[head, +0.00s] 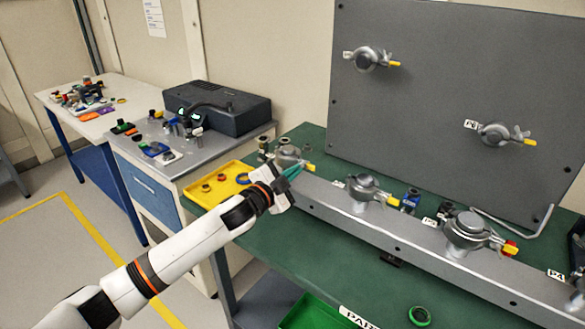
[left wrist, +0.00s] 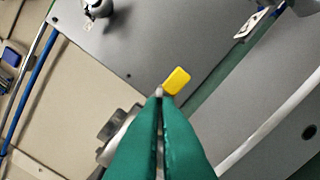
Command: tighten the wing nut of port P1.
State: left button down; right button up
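Port P1 (head: 289,155) is the leftmost round metal fitting on the long grey rail; its own label is not readable here. Its wing nut has a yellow-tipped wing (head: 309,167), which also shows in the left wrist view (left wrist: 177,80). My left gripper (head: 293,172) is at this port, its green fingers close together with only a thin dark line between them. In the left wrist view the fingertips (left wrist: 160,97) lie beside the yellow wing, at a small metal end. I cannot tell whether they touch it. The fingers and wrist hide part of the port. My right gripper is out of view.
Further ports (head: 363,191) and (head: 468,230) stand along the rail (head: 400,235), with similar yellow wings. A grey upright panel (head: 440,100) behind carries more fittings. A yellow tray (head: 222,184) lies left of the port. A green ring (head: 419,316) lies on the front table.

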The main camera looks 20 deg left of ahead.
pick_arm(q)
jog(key=shift+f+m+p, duration=0.2)
jog(key=shift+m+p, duration=1.55)
jog(key=shift+m, duration=5.45)
jog(key=shift+s, duration=0.1)
jog(key=c, duration=1.7)
grip_release()
jog(key=shift+o, duration=0.3)
jog(key=shift+r, duration=0.1)
